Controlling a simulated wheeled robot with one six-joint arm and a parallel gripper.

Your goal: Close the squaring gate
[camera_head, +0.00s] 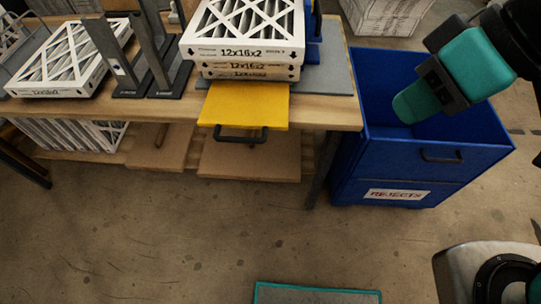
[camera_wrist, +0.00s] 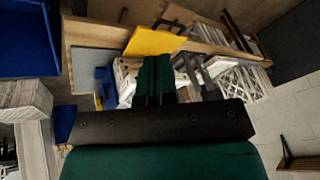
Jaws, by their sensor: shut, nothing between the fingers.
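The squaring gate looks to be the yellow panel (camera_head: 243,106) at the table's front edge. It lies folded out flat or nearly so, jutting past the edge, with a dark handle (camera_head: 240,136) at its front. Behind it stands a stack of white boxed filters (camera_head: 246,52) marked 12x16x2. The yellow panel also shows in the wrist view (camera_wrist: 152,41), beyond the fingertips. My gripper (camera_head: 406,108) is teal, shut and empty, over the blue bin to the right of the panel and apart from it. Its closed fingers show in the wrist view (camera_wrist: 154,76).
A blue bin (camera_head: 424,190) labelled REJECTS stands right of the wooden table (camera_head: 335,112). Grey upright brackets (camera_head: 150,50) and another filter (camera_head: 68,60) are left of the stack. More filters sit on the lower shelf (camera_head: 68,134). The floor in front is mostly clear.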

